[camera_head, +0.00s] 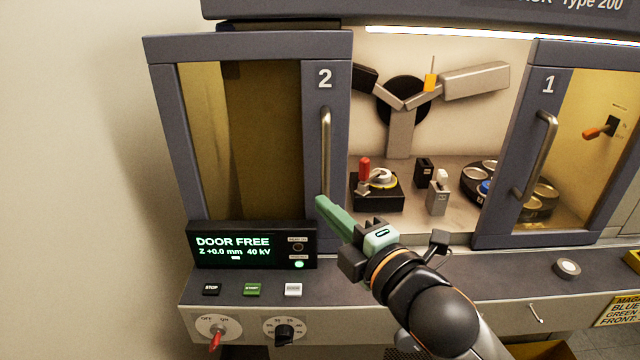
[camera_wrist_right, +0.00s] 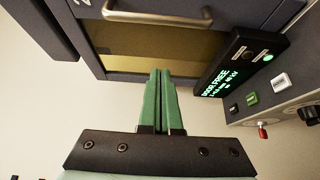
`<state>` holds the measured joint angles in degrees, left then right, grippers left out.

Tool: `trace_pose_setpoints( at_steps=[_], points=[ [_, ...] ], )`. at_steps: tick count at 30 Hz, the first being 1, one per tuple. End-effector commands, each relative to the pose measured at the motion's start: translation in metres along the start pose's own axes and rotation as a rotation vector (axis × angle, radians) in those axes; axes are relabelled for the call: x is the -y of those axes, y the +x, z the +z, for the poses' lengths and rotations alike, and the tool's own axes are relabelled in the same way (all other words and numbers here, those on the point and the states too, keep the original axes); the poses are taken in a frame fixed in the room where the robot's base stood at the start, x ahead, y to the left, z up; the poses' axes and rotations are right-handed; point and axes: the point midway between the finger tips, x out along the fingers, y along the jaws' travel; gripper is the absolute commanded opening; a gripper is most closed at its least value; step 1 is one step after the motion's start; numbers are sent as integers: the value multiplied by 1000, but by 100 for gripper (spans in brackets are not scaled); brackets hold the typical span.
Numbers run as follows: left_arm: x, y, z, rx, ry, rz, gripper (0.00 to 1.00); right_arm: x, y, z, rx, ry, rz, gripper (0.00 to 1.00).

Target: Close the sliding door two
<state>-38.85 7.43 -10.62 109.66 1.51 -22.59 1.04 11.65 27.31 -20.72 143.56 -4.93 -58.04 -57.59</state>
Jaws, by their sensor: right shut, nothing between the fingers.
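Sliding door two (camera_head: 313,150) is the dark-framed door marked "2" at the left of the cabinet, with a tinted window and a vertical metal handle (camera_head: 326,150). An open gap lies between it and door one (camera_head: 525,130), so the cabinet's inside shows. My right gripper (camera_head: 320,200) is shut and empty, its green fingertips near the lower end of door two's handle; I cannot tell whether they touch the door. In the right wrist view the shut fingers (camera_wrist_right: 162,75) point at the door's window, with the handle (camera_wrist_right: 160,16) beyond them. My left gripper is not in view.
A display panel (camera_head: 252,245) reading "DOOR FREE" stands below door two, with buttons (camera_head: 252,289) and knobs on the ledge and front. Inside the gap are a black block with a red-topped part (camera_head: 377,190) and a rotary tray (camera_head: 480,180). A small round roll (camera_head: 567,268) lies on the right ledge.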

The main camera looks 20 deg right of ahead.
Motion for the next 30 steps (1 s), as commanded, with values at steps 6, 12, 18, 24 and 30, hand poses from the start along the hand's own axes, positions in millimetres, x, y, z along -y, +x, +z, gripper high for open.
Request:
trace_pose_setpoints(
  at_steps=[6, 12, 18, 24, 30],
  points=[
    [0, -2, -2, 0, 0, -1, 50, -3, 23, 0, 0, -4, 3, 0],
    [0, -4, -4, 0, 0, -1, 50, -2, 61, 0, 1, -2, 2, 0],
    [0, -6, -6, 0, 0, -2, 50, -2, 97, 0, 0, -1, 1, 0],
    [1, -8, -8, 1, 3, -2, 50, -1, 90, 26, 2, -5, 0, 0],
    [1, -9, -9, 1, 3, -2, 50, -1, 86, 37, 0, -5, 2, 0]
  ],
)
